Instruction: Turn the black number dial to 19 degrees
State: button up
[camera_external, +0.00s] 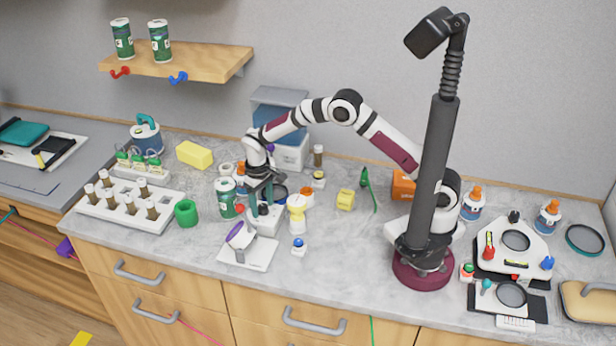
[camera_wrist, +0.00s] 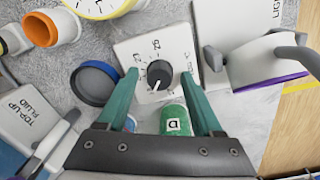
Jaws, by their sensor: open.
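The black dial (camera_wrist: 160,74) is a round knob on a white panel (camera_wrist: 140,48) with printed tick marks and numbers. In the wrist view its white pointer line points down and slightly left; the exact number it marks is too small to read. My gripper (camera_wrist: 158,77) is open, with one teal finger on each side of the dial and visible gaps to the knob. In the external view my gripper (camera_external: 263,198) points down over the white dial box (camera_external: 262,222); the knob is small and partly hidden by the fingers there.
A green can (camera_external: 226,198) stands close left of the gripper. A white stand with a purple-edged part (camera_external: 243,236) is in front. A yellow-and-white object (camera_external: 297,207) stands to the right. A blue-rimmed dark cup (camera_wrist: 95,83) lies beside the panel in the wrist view.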

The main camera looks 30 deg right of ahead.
aim_at(261, 207)
notch_tip(261, 207, up, 16)
jog(key=shift+a, duration=0.25)
jog(key=shift+s+f, duration=0.1)
